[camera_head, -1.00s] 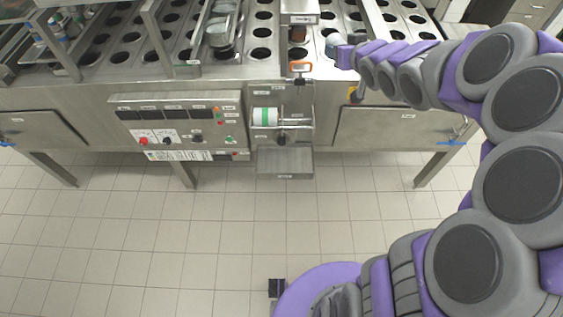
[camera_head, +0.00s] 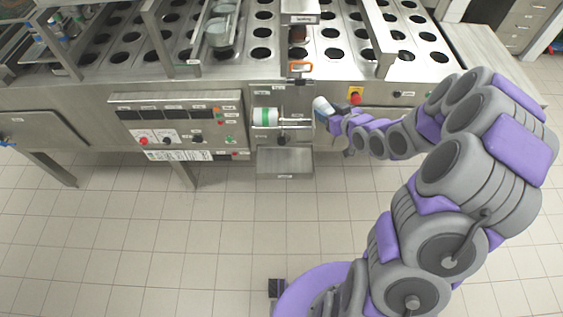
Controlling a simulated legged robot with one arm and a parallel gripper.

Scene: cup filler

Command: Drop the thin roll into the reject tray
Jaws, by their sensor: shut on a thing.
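My gripper (camera_head: 331,116) is in front of the machine, right of the roll holder, and is shut on a small pale thing, which I take to be the thin roll (camera_head: 320,104). The jaws hide part of it. A shallow metal tray (camera_head: 285,165), which I take to be the reject tray, hangs low on the machine's front, below and to the left of my gripper. Its label is too small to read. The held roll is apart from the tray and above it.
A white roll with a green band (camera_head: 264,117) sits in the holder above the tray. An orange-handled part (camera_head: 300,67) sticks out above the holder. A red button on yellow (camera_head: 355,96) is right of my gripper. The tiled floor (camera_head: 130,240) in front is clear.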

